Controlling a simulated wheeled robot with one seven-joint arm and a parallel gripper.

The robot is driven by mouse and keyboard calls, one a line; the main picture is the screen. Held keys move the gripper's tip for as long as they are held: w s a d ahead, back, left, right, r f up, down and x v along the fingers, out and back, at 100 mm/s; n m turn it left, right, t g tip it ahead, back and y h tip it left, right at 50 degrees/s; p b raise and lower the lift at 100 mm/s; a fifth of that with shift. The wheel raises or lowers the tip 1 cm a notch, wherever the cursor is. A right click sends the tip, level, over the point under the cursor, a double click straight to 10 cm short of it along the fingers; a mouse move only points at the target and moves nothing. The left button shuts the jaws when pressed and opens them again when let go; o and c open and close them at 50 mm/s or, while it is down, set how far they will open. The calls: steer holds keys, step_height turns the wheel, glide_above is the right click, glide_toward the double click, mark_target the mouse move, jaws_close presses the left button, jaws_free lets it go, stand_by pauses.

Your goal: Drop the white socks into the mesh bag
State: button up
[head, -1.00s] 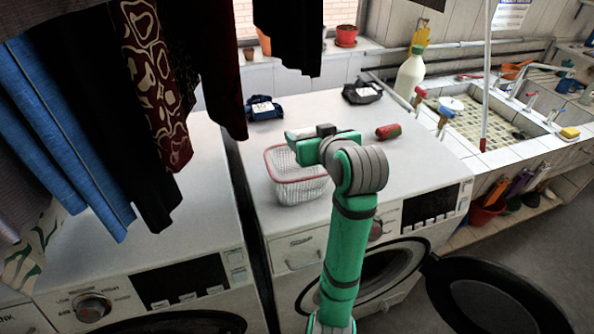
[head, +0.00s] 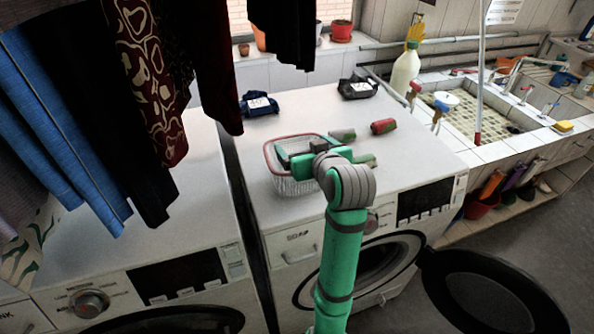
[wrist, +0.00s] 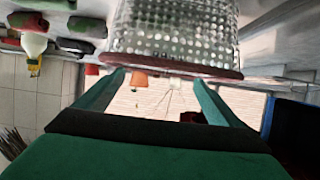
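A white mesh basket with a red rim (head: 268,160) stands on the right washing machine. It shows upside down at the top of the wrist view (wrist: 175,30). I see no separate mesh bag. My gripper (head: 298,152) is over the basket's rim. In the wrist view its two fingers (wrist: 160,80) are spread wide with nothing between them. No white socks can be made out. My gripper and the mesh wall hide the basket's inside. A grey roll (head: 342,135), a red roll (head: 383,127) and a green roll (head: 366,160) lie right of the basket.
Blue (head: 259,104) and black (head: 357,88) labelled bundles lie at the machine's back. A white bottle (head: 405,72) stands near the sink (head: 470,115). Dark clothes (head: 165,90) hang at left. The machine's round door (head: 485,290) is open. The top's front right is clear.

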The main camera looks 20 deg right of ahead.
steer(key=shift+s+a, duration=0.15)
steer(key=shift+s, duration=0.05)
steer(key=v, duration=1)
steer(key=shift+s+d+r, duration=0.2)
steer(key=shift+d, duration=0.1)
steer(key=shift+w, duration=0.1)
